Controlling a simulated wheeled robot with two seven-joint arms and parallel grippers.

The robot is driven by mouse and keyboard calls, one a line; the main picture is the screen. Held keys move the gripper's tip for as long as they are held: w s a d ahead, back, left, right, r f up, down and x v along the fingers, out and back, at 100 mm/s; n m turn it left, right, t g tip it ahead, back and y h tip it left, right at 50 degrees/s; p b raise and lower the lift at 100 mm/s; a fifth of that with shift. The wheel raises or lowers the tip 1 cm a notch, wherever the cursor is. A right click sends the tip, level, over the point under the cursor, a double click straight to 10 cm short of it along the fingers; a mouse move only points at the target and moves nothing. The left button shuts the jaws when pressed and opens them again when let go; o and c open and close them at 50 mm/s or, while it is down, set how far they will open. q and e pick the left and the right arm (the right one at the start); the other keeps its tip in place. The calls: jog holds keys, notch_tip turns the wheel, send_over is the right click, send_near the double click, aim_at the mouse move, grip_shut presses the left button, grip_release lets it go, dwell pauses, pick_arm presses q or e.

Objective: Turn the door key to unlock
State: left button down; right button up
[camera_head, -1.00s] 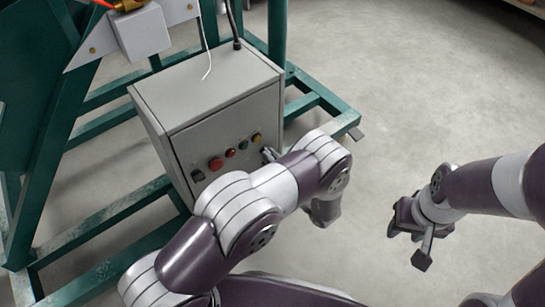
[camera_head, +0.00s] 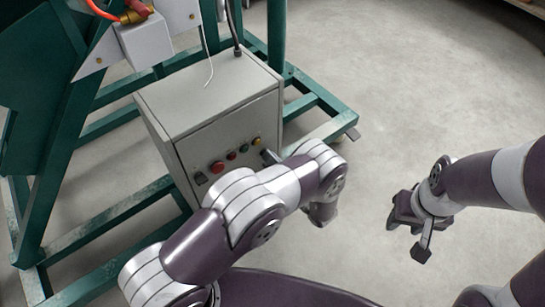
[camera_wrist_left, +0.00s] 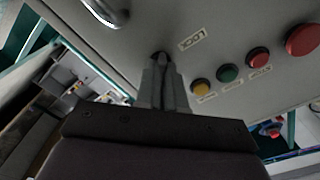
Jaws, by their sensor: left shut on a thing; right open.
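The grey control cabinet (camera_head: 205,95) stands on the green frame, its front door shut. In the left wrist view my left gripper (camera_wrist_left: 162,68) is shut at the door lock (camera_wrist_left: 160,56), just beside a small white label (camera_wrist_left: 192,40). The key is hidden between the fingers, so its angle cannot be told. In the head view my left arm covers most of this gripper and the lock. My right gripper (camera_head: 408,232) is open and empty, over bare floor to the right of the cabinet.
Red, green and yellow buttons (camera_wrist_left: 228,73) sit close to the left gripper on the panel. A metal handle (camera_wrist_left: 106,10) is at the upper left of the wrist view. The green frame (camera_head: 90,230) surrounds the cabinet. Floor (camera_head: 440,90) on the right is clear.

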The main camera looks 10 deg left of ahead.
pick_arm(q)
jog(key=shift+m+p, duration=0.35)
jog(key=shift+m, duration=1.85)
jog(key=shift+f, duration=0.1)
jog(key=c, duration=1.2)
grip_release()
jog(key=shift+c, duration=0.2)
jog(key=p+v, duration=0.3)
jog(key=v, duration=0.9)
jog(key=shift+s+d, duration=0.25)
